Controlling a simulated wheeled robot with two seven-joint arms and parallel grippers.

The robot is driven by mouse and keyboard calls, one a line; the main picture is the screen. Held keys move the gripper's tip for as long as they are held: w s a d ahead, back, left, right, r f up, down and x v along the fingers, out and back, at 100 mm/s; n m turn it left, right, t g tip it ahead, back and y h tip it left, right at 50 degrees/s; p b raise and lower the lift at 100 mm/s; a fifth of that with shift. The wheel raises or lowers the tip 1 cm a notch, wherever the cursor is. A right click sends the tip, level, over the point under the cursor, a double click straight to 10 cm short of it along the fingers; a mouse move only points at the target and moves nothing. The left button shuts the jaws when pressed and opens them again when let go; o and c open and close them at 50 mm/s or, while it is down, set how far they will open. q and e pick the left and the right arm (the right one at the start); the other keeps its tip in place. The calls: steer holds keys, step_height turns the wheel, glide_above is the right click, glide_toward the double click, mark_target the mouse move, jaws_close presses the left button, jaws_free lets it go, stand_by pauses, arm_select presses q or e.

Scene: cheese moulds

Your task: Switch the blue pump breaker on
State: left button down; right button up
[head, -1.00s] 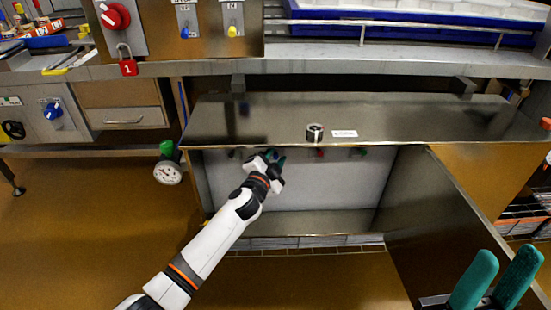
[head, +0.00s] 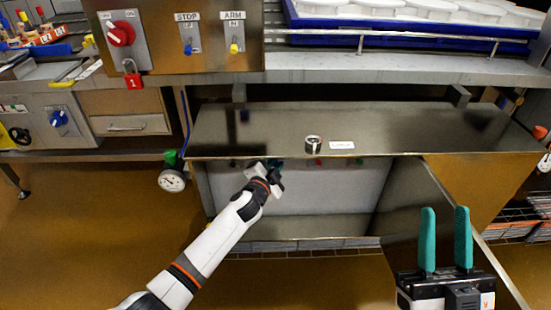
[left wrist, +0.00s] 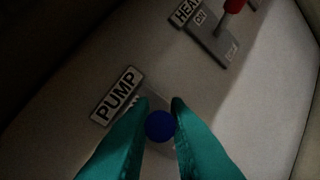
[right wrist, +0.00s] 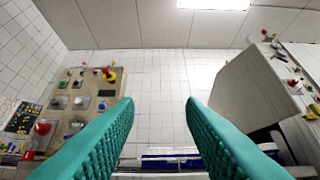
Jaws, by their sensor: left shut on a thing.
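The blue pump breaker knob (left wrist: 159,126) shows in the left wrist view, beside a white plate reading PUMP (left wrist: 117,95). My left gripper (left wrist: 160,108) has its teal fingers closed around the knob, and they cover most of the breaker plate. The breaker's position is hard to read. In the head view my left gripper (head: 275,164) reaches under the top edge of the open steel cabinet (head: 300,118); the blue knob is hidden there. My right gripper (head: 446,212) stands upright, open and empty, at the lower right, in front of the cabinet door.
A red-knobbed breaker (left wrist: 232,8) with a partly cut-off label sits near the pump breaker. The open cabinet door (head: 408,205) stands to the right. A round gauge (head: 172,180) hangs left of the cabinet. A roll (head: 312,144) lies on top.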

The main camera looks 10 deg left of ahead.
arm_select(q)
steer(key=shift+r+g+p, duration=0.15)
steer(key=shift+g+p, duration=0.15)
steer(key=shift+p, duration=0.75)
arm_select(e)
steer(key=w+f+g+h, duration=0.2)
steer(key=w+f+g, duration=0.2)
steer(key=f+g, duration=0.2)
step_height(320, 180, down, 2)
steer(key=shift+w+g+h, duration=0.25)
steer(key=shift+g+h, duration=0.15)
arm_select(q)
steer(key=c, duration=1.4)
jaws_free()
